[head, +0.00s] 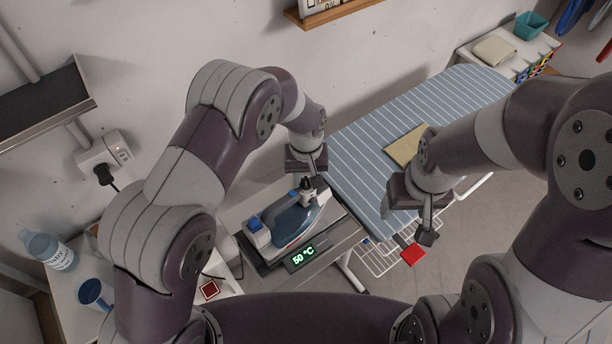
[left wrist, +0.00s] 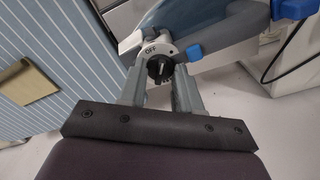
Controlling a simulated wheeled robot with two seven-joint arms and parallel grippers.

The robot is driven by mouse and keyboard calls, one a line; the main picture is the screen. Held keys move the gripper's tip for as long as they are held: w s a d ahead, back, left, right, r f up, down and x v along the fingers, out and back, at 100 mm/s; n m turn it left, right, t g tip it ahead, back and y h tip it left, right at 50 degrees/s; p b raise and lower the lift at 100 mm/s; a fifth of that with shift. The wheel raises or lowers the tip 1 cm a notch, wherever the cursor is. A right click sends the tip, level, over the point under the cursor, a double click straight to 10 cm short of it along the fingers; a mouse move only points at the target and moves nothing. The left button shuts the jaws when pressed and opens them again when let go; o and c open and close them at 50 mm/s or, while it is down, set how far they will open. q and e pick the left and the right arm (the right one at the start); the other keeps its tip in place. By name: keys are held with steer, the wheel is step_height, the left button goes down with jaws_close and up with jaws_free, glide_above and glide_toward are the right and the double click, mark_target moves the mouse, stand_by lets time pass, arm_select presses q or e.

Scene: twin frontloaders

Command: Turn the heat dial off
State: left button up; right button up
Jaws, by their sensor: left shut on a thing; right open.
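The heat dial (left wrist: 160,69) is a black knob on a round pale plate marked OFF, on the front of a blue and white steam iron (head: 297,222). The iron rests on a stand at the end of the striped ironing board; a green display (head: 303,256) on it reads 50 °C. My left gripper (head: 311,186) is over the iron's front, its fingers shut on the dial, one on each side in the left wrist view (left wrist: 160,82). Which mark the dial points at is too small to tell. My right gripper (head: 428,228) is open and empty beside the board's near edge.
The striped ironing board (head: 375,140) carries a folded tan cloth (head: 405,148). A wire rack (head: 390,258) with a red item (head: 412,254) is below.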

arm_select(q)
steer(key=n+b, duration=0.1)
steer(key=n, duration=0.2)
steer(key=shift+n, duration=0.4)
steer(key=shift+n+b, duration=0.65)
steer(key=shift+n, duration=1.25)
steer(key=o, duration=0.8)
steer(key=shift+c, duration=0.2)
